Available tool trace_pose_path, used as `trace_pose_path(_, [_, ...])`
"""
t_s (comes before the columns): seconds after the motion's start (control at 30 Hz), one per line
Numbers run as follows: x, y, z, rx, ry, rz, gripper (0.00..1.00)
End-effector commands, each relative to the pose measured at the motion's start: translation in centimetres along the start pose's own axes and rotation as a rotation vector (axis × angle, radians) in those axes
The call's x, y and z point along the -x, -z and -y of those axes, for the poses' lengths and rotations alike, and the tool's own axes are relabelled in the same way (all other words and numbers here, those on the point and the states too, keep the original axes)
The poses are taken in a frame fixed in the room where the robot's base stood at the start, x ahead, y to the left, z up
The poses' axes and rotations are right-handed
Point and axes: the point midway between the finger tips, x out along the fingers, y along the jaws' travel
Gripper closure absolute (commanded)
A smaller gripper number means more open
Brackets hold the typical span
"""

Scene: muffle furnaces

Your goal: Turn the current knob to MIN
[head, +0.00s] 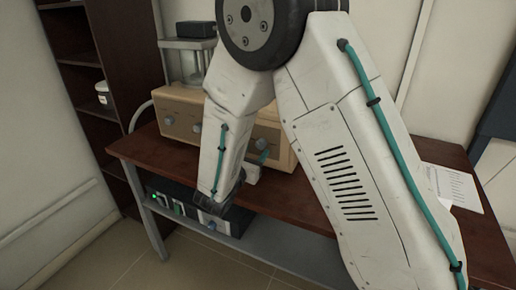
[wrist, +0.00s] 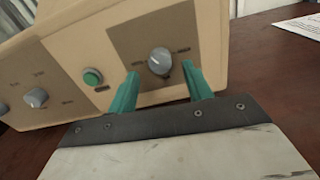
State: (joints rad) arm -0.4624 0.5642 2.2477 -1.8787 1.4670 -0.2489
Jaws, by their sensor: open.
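A beige box (wrist: 60,45) with a darker brown panel at its right end stands on the table. A round silver knob (wrist: 160,61) sits on that panel, with small labels on both sides too blurred to read. My gripper (wrist: 160,72) is open, its teal fingers apart and pointing at the panel. In the wrist view the knob shows between the fingertips, with space on both sides; I see no grip on it. In the head view the box (head: 180,112) is partly hidden by my arm, and a teal finger (head: 262,155) shows near its front.
A green button (wrist: 92,77) and grey knobs (wrist: 36,98) lie left of the panel. A glass vessel (head: 188,60) stands on the box. Dark equipment (head: 212,223) sits on the lower shelf. Papers (head: 455,186) lie at the right of the brown table (head: 128,148).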

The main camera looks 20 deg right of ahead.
Motion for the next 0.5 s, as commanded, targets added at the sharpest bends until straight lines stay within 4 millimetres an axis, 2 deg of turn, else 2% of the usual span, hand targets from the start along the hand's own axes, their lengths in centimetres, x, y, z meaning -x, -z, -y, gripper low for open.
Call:
trace_pose_path(0.1, [-1.8,-0.1,0.1,-0.001,0.004,0.001,0.50])
trace_pose_path(0.2, [-2.7,0.0,0.1,-0.001,0.003,0.000,0.50])
trace_pose_path(0.5, [-3.2,-0.1,0.1,-0.001,0.001,0.000,0.50])
